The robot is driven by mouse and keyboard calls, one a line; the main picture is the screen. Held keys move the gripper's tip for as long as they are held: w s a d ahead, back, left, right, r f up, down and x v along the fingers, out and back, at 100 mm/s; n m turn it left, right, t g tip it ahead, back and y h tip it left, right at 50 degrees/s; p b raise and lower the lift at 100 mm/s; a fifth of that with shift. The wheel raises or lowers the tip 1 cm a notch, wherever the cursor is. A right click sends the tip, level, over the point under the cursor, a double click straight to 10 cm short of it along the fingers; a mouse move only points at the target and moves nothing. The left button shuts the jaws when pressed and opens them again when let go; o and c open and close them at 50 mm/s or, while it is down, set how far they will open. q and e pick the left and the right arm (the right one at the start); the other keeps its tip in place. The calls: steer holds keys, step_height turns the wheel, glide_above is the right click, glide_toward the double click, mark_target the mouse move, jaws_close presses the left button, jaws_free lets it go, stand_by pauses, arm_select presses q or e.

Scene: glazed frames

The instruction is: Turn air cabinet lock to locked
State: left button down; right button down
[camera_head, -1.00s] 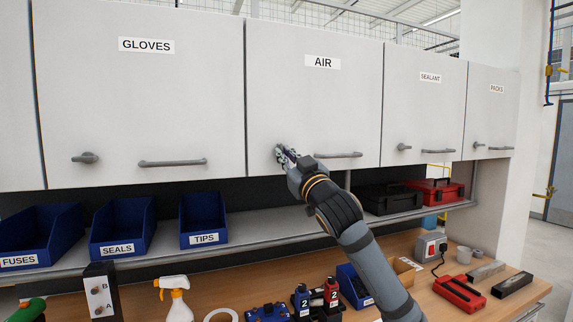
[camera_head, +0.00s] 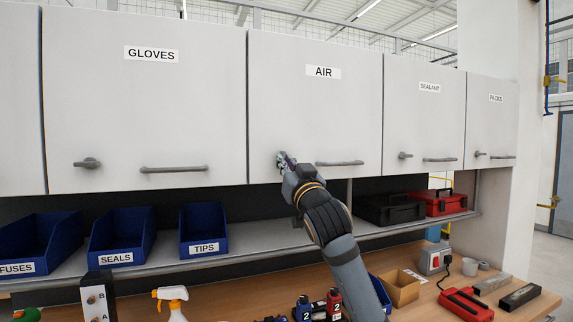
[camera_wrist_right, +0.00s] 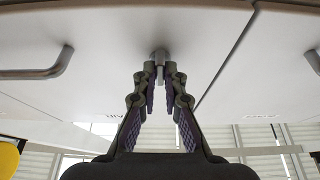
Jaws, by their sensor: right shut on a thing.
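The AIR cabinet door (camera_head: 315,115) is shut, with its label near the top and a bar handle (camera_head: 340,163) low on the right. Its lock sits at the lower left of the door and is mostly hidden by my gripper in the head view. In the right wrist view the grey lock knob (camera_wrist_right: 160,55) shows between the fingertips. My right gripper (camera_head: 284,160) is shut on this lock, and its fingers also show in the wrist view (camera_wrist_right: 161,76). The lock's exact angle is hard to tell. My left gripper is out of view.
Neighbouring doors GLOVES (camera_head: 145,110), SEALANT (camera_head: 425,120) and PACKS (camera_head: 492,125) are shut, with sideways-pointing locks. Below, a shelf holds blue bins (camera_head: 204,230), a black case (camera_head: 388,210) and a red case (camera_head: 440,203). The workbench beneath is cluttered.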

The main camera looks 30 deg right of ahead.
steer(key=c, duration=1.4)
jaws_free()
steer(key=shift+w+f, duration=0.15)
steer(key=shift+w, duration=0.05)
steer(key=shift+c, duration=0.2)
steer(key=shift+s, duration=0.1)
steer(key=v, duration=0.7)
steer(key=shift+s, duration=0.15)
steer(key=shift+f, duration=0.1)
